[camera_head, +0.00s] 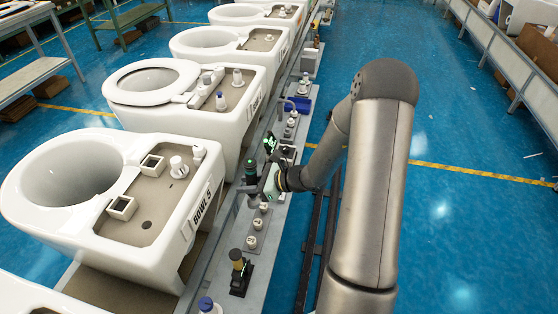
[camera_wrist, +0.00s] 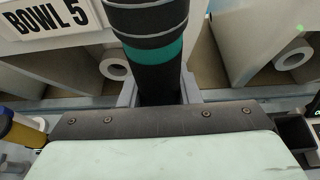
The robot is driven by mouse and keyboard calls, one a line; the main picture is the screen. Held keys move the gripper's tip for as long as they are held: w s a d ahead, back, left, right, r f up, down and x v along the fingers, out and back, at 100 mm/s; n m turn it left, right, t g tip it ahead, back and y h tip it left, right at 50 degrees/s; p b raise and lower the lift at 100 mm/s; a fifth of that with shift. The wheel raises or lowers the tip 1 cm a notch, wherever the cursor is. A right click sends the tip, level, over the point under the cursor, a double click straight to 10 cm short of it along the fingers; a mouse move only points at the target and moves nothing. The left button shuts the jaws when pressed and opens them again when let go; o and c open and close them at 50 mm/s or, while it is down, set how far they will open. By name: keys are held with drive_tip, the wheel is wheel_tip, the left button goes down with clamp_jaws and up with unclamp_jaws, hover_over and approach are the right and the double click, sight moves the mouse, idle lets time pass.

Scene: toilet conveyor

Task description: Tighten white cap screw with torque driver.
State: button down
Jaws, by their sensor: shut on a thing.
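A black driver with a teal band (camera_head: 250,172) stands upright at the parts rail, beside the bowl labelled BOWL 5 (camera_head: 60,215). My gripper (camera_head: 257,190) is shut on this driver from the right. The wrist view shows its dark shaft and teal band (camera_wrist: 155,58) close up between the fingers (camera_wrist: 160,95). I cannot tell which is the cap screw.
A yellow-and-black tool (camera_head: 237,262) stands in a holder nearer on the rail; its handle also shows in the wrist view (camera_wrist: 22,132). Several white caps (camera_head: 253,241) line the rail. Two square frames (camera_head: 122,207) sit on the deck. More bowls stand behind. Blue floor at right is open.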

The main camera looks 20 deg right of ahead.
sight(247, 172)
drive_tip(key=shift+r+p, duration=1.65)
drive_tip(key=shift+r, duration=0.85)
